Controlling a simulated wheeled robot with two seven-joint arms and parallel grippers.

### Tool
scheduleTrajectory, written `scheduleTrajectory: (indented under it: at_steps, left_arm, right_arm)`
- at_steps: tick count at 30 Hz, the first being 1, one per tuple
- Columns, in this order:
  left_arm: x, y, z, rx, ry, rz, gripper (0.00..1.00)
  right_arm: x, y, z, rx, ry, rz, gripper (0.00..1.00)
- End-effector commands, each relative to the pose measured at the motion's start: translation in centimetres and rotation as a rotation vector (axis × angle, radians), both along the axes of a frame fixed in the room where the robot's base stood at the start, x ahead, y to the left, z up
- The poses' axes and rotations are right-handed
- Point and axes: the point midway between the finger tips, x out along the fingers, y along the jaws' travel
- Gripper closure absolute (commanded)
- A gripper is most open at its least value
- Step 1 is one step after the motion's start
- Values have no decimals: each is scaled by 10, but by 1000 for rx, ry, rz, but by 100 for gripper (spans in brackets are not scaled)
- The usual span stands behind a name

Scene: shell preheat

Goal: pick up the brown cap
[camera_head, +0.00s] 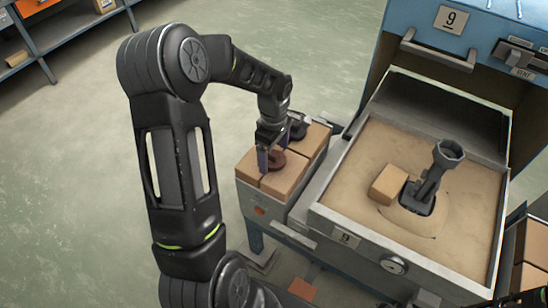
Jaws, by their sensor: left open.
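The brown cap (278,162) is a small, dark reddish-brown round piece on top of the tan blocks in the grey tray beside the sand box. My left gripper (272,153) is open, pointing down right at the cap. Its fingers hide part of the cap, and I cannot tell whether they touch it.
A dark round piece (298,128) sits on the blocks just behind. The sand box (334,214) holds a tan block (388,184) and a grey upright tool (432,178). The blue cabinet (460,50) stands behind it. The floor at left is clear.

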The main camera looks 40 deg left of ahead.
Motion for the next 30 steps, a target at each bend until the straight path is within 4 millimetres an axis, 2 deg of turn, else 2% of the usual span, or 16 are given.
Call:
scheduleTrajectory:
  at_steps: [16,30]
  left_arm:
    - [0,0,0,0,-1,0,11]
    - [0,0,0,0,-1,-1,48]
  right_arm:
    - [0,0,0,0,0,0,64]
    - [0,0,0,0,0,0,64]
